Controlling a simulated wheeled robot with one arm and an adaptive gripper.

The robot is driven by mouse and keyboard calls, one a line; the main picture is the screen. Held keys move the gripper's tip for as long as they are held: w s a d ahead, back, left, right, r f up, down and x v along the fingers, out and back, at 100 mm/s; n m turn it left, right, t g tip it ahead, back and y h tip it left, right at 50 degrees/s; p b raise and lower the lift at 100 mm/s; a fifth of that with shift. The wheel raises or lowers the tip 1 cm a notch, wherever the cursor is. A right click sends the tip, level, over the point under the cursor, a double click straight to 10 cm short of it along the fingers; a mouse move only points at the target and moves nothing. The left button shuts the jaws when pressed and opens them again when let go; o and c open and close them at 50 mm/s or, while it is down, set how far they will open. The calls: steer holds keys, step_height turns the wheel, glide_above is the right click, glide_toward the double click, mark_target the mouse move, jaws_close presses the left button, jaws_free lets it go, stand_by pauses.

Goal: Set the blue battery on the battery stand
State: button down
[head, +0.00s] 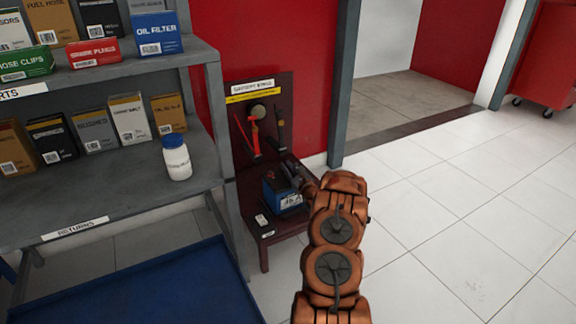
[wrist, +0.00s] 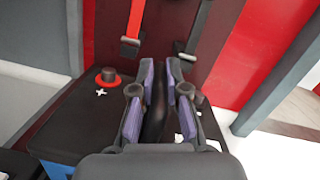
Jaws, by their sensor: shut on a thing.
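The blue battery (head: 280,197) is at the dark red battery stand (head: 288,228), over its shelf; I cannot tell whether its base touches the shelf. In the wrist view its black top (wrist: 75,125) shows a red-ringed terminal and a white plus mark. My gripper (head: 298,178) is at the top of the battery. In the wrist view my gripper (wrist: 160,75) has its purple-padded fingers closed on the battery's black handle. The fingers hide part of the battery top.
A red clamp cable (head: 254,136) and a black one (head: 281,132) hang on the stand's back board. A small white item (head: 262,220) lies on the shelf's left. A grey parts rack (head: 100,197) stands close left. Tiled floor on the right is clear.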

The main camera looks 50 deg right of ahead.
steer(key=c, duration=1.2)
jaws_free()
steer(key=shift+r, duration=0.1)
steer(key=shift+s, duration=0.1)
steer(key=p+v, duration=0.3)
steer(key=v, duration=0.9)
steer(key=shift+p, duration=0.35)
